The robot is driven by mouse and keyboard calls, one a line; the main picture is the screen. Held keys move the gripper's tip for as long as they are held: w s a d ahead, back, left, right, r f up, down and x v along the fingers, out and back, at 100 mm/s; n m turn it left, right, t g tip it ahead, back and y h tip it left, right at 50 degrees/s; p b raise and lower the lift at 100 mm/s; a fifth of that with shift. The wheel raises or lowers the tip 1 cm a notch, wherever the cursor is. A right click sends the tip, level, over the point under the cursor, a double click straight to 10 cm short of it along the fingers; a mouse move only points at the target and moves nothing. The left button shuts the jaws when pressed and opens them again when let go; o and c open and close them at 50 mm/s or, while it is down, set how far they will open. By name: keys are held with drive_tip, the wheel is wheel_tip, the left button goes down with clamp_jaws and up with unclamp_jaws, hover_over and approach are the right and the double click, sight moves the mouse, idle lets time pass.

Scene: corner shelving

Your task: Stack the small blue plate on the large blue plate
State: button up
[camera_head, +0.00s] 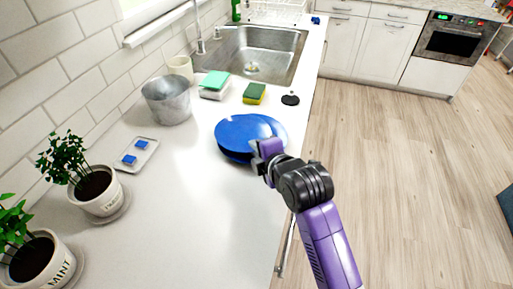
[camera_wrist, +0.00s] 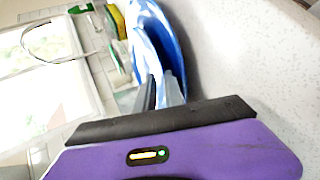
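Two blue plates overlap on the white counter, right of its middle in the head view. The small blue plate (camera_head: 240,131) appears on top, shifted left over the large blue plate (camera_head: 279,128), whose right side shows. My gripper (camera_head: 262,148) is at the near right edge of the plates. In the wrist view my fingers (camera_wrist: 161,92) are close together with a plate rim between them, seemingly the small plate's. The plates show there edge-on as blue and pale curves (camera_wrist: 172,35). Whether the upper plate rests fully on the lower one is hard to tell.
A metal pot (camera_head: 167,101), a sponge (camera_head: 254,94), a stacked teal sponge and dish (camera_head: 214,84) and a black stopper (camera_head: 290,100) stand behind the plates. The sink (camera_head: 258,55) lies farther back. Potted herbs (camera_head: 94,188) are at left. The near counter is clear.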

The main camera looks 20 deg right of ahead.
drive_tip(key=shift+r, duration=0.15)
drive_tip(key=shift+r, duration=0.2)
drive_tip(key=v, duration=1.2)
drive_tip(key=shift+f, duration=0.1)
